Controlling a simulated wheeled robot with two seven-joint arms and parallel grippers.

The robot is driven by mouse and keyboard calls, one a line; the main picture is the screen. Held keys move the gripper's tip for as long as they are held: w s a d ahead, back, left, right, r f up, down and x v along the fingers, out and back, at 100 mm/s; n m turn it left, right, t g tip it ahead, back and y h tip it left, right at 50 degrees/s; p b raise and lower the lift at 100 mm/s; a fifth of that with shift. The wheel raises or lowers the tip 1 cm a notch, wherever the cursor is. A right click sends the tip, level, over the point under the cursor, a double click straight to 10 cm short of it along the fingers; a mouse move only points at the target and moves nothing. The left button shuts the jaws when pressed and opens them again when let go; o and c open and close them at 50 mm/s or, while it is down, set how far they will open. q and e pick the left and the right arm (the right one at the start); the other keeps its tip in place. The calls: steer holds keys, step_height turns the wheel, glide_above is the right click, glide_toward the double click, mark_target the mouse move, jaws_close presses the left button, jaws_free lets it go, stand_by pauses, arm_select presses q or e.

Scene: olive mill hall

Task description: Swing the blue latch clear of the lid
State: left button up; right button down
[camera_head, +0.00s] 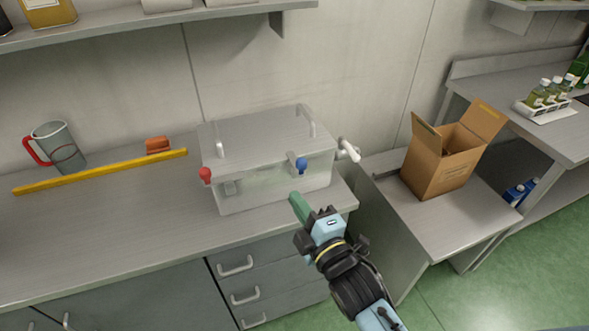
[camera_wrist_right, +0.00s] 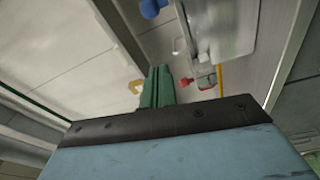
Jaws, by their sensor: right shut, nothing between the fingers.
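A clear box (camera_head: 265,190) with a grey lid (camera_head: 255,140) stands on the counter. The blue latch (camera_head: 301,165) is at the lid's front edge near the right corner. I cannot tell how far it overlaps the lid. A red latch (camera_head: 204,175) is at the front left corner. My right gripper (camera_head: 297,204) is in front of the box, below the blue latch and apart from it. Its green fingers are shut and empty; they also show in the right wrist view (camera_wrist_right: 156,88). A blue part (camera_wrist_right: 152,8) shows at that view's top edge. My left gripper is out of view.
A white tap-like part (camera_head: 348,150) sticks out at the box's right. A yellow bar (camera_head: 100,172), an orange block (camera_head: 158,145) and a jug with a red handle (camera_head: 60,145) are at the left. An open carton (camera_head: 437,162) stands at the right. The front left counter is clear.

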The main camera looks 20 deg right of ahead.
steer(key=w+a, duration=0.2)
steer(key=w, duration=0.8)
arm_select(q)
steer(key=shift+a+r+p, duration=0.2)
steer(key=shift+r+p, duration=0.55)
steer(key=shift+p, duration=0.05)
arm_select(e)
steer(key=d, duration=0.4)
steer(key=shift+s+d+f, duration=0.1)
steer(key=shift+s+f, duration=0.05)
steer(key=shift+s, duration=0.2)
steer(key=shift+d, duration=0.15)
